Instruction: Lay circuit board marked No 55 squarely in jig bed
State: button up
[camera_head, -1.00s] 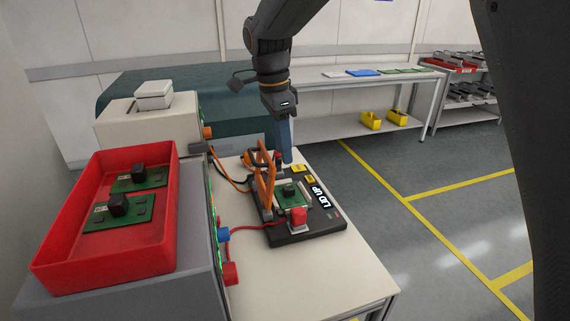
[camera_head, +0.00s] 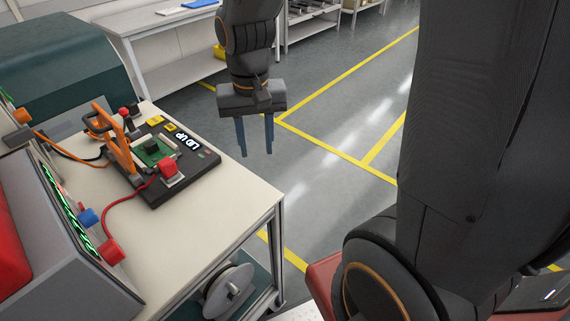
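A green circuit board (camera_head: 152,151) with a dark block on it lies in the bed of the black jig (camera_head: 203,163). Its number is too small to read. The jig's orange lid frame (camera_head: 118,141) stands raised at its left, and a label reads "LID UP". I cannot tell whether the board lies exactly square. My gripper (camera_head: 255,146) hangs fingers down to the right of the jig, apart from it, against the floor behind. Its two blue fingers are spread with nothing between them.
The jig stands on a pale bench (camera_head: 225,202) with red and black cables at its left. A red tray (camera_head: 8,245) is cut off at the left edge. A reel (camera_head: 230,290) sits on the bench's lower shelf. Open floor (camera_head: 320,185) lies to the right.

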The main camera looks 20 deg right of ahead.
jog(key=s+d+f+n, duration=0.2)
jog(key=s+d, duration=0.2)
jog(key=s, duration=0.2)
jog(key=shift+s+f+n, duration=0.3)
jog(key=shift+s+f, duration=0.05)
jog(key=shift+d, duration=0.1)
dwell(1.2)
